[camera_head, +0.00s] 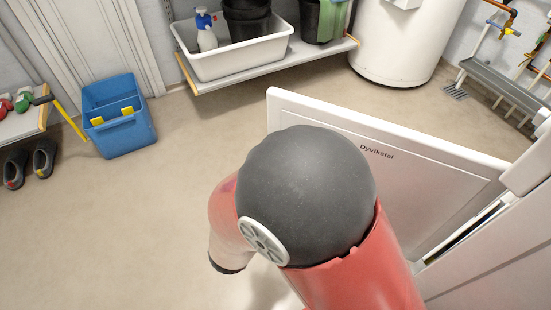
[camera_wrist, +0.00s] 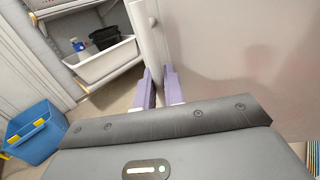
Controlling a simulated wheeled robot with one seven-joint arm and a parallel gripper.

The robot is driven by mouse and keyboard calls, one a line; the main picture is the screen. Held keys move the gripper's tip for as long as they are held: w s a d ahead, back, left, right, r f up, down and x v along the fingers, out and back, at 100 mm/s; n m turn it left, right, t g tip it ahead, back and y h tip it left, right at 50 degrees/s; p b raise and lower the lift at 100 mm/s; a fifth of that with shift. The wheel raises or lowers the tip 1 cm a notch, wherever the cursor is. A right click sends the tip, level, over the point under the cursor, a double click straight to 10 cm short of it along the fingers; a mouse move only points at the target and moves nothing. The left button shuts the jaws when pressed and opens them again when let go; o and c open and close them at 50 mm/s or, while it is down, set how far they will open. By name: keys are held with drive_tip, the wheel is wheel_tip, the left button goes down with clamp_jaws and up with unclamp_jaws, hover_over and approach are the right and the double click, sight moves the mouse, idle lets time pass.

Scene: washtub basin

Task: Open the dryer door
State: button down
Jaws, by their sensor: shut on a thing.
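The dryer door (camera_head: 400,180) is a white panel with the label "Dyvikstal", standing out from the white dryer body (camera_head: 490,255) at the right, so it is open. In the wrist view the dryer door (camera_wrist: 235,60) fills the right side. The exact contact is hard to make out. In the head view my arm covers the gripper and part of the door.
A blue bucket (camera_head: 118,128) stands on the floor at the left. A low shelf (camera_head: 275,67) with a white tub (camera_head: 235,60) is at the back, and a white water tank (camera_head: 405,45) stands behind the door.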

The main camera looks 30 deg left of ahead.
drive_tip(key=shift+s+d, duration=0.1)
drive_tip(key=shift+s, duration=0.6)
drive_tip(key=c, duration=1.6)
unclamp_jaws()
drive_tip(key=s, duration=0.2)
drive_tip(key=s+d, duration=0.1)
drive_tip(key=s, duration=0.4)
drive_tip(key=shift+s+d, duration=0.3)
